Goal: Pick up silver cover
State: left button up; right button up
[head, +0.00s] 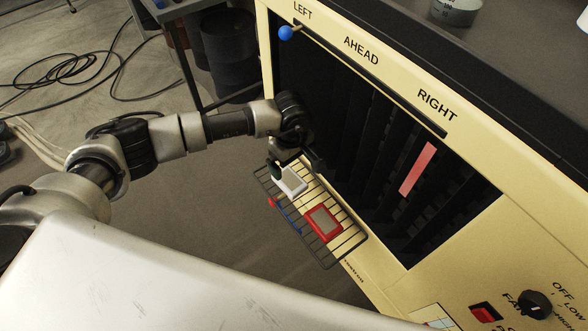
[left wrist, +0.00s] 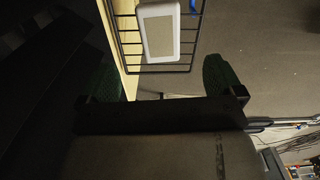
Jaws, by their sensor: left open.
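The silver cover (head: 291,181), a pale rectangular frame with a greyish panel, lies on a wire rack (head: 352,246) fixed to the front of the cream machine. It also shows in the left wrist view (left wrist: 160,32), at the top centre. My left gripper (head: 294,168) is just above and beside the silver cover. In the left wrist view my left gripper (left wrist: 161,75) is open, with its green fingertips wide apart and nothing between them. The cover lies just beyond the fingertips, in line with the gap. My right gripper is not in view.
A red-framed cover (head: 323,222) lies on the same rack, nearer. A thin blue and red item (head: 284,211) lies at the rack's left edge. The machine's dark slatted opening (head: 370,150) stands right behind the rack. The floor left of the rack is clear.

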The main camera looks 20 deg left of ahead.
aim_at(293, 182)
pick_arm(q)
jog(key=f, duration=0.4)
jog(key=shift+s, duration=0.3)
jog(key=f, duration=0.4)
jog(key=f+b, duration=0.1)
jog(key=f, duration=0.1)
jog(key=shift+w+d, duration=0.1)
jog(key=shift+w, duration=0.2)
jog(key=shift+r, duration=0.1)
jog(key=c, duration=1.2)
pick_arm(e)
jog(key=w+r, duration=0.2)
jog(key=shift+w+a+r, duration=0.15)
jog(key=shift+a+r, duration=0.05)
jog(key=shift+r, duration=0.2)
pick_arm(q)
jog(key=shift+o, duration=0.2)
